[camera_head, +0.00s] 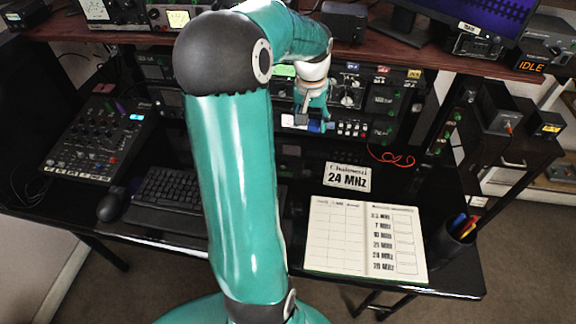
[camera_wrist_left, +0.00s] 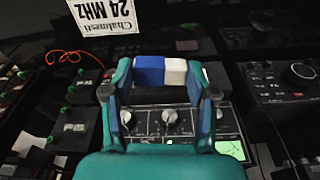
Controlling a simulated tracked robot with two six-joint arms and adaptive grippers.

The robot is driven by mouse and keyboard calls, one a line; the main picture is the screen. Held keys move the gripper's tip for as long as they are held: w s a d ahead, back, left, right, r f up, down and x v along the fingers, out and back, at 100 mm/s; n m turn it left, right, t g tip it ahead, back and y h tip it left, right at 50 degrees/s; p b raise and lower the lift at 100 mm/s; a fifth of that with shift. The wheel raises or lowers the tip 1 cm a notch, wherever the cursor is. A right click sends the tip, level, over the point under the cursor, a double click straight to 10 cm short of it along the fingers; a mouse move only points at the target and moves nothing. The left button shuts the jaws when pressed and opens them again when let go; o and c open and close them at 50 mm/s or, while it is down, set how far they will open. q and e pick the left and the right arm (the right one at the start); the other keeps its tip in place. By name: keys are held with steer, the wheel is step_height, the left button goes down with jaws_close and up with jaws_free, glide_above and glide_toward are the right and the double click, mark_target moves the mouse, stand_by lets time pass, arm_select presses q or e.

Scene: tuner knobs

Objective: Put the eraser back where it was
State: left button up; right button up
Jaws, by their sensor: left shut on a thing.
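The eraser, a small block with a blue half and a white half, is held crosswise between the two fingertips of my left gripper in the left wrist view (camera_wrist_left: 162,71). My left gripper (camera_wrist_left: 161,76) is shut on it, one finger at each end. In the head view my left gripper (camera_head: 312,113) hangs in front of the radio rack, partly hidden by my own wrist. My right gripper is in neither view.
The desk (camera_head: 295,200) holds an open logbook (camera_head: 335,230), a "24 MHz" card (camera_head: 347,177), a keyboard (camera_head: 170,188), a mouse (camera_head: 112,205), a mixer (camera_head: 98,138) and a pen cup (camera_head: 455,240). A red cable (camera_head: 392,158) lies near the rack. My left arm hides the desk's middle.

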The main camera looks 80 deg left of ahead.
arm_select(q)
steer(key=n, duration=0.1)
glide_above(288, 172)
steer(key=shift+n, duration=0.3)
step_height(288, 172, down, 19)
steer(key=shift+s+d+f+p, duration=0.1)
steer(key=shift+d+p, duration=0.05)
steer(key=shift+p, duration=0.25)
steer(key=shift+f, duration=0.15)
steer(key=o, duration=1)
steer(key=r, duration=0.4)
steer(key=d+r, duration=0.1)
steer(key=r, duration=0.7)
steer(key=shift+s+d+r, duration=0.15)
steer(key=shift+s+d, duration=0.15)
steer(key=shift+s, duration=0.05)
